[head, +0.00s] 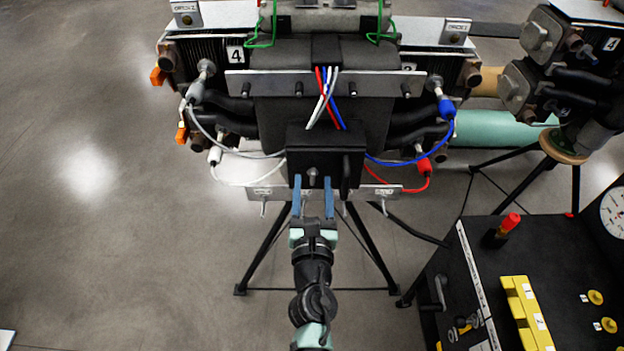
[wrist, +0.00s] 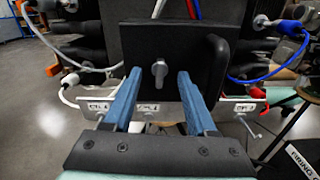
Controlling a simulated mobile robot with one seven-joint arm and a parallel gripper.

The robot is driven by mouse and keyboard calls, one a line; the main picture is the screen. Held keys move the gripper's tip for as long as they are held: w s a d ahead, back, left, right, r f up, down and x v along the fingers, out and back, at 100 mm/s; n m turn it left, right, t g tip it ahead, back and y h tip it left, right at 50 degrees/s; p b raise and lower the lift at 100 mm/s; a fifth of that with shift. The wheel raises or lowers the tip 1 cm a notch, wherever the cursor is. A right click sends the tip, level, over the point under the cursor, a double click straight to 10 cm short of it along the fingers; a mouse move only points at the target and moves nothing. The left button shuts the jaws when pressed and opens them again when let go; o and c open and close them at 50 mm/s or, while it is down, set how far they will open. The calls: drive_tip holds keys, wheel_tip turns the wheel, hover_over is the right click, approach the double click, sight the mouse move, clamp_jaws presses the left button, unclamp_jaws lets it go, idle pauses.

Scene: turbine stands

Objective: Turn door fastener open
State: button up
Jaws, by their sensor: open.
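The door fastener (wrist: 159,72) is a small grey metal knob on the front of a black box door. In the wrist view its grip part points roughly up and down. It also shows in the head view (head: 313,172). The black door (wrist: 135,48) looks shut, with a dark handle (wrist: 214,62) at its right side. My gripper (wrist: 158,72) has two blue fingers, open and empty. The fingertips stand on the left and right of the fastener in the wrist view, with visible space on both sides. In the head view my gripper (head: 313,180) is in front of the box.
White, red and blue cables (head: 328,98) run into the box top. A labelled metal strip (head: 265,193) with bolts lies below the door. A black control console (head: 460,260) stands at the right. The floor at the left is clear.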

drive_tip(key=shift+s, duration=2.05)
